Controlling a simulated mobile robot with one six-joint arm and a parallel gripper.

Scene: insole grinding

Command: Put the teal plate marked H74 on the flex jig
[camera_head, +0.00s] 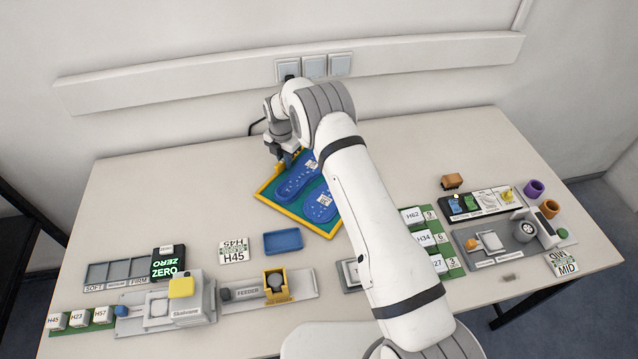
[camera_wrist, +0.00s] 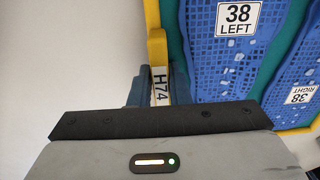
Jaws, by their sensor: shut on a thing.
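The teal plate (camera_head: 296,208) with a yellow rim is at the back middle of the table in the head view and bears two blue insoles. In the wrist view its teal edge and yellow rim (camera_wrist: 152,14) show beside insoles labelled 38 LEFT and 38 RIGHT. A white H74 label (camera_wrist: 159,86) sits on its yellow tab. My gripper (camera_head: 288,158) is at the plate's back left edge. In the wrist view my gripper (camera_wrist: 157,82) is shut on the tab. Whether the plate is raised cannot be told. My arm hides its right part. I cannot tell which fixture is the flex jig.
A device with a yellow block (camera_head: 181,288) is front left. A grey station (camera_head: 490,243) is on the right. The table's back left is clear.

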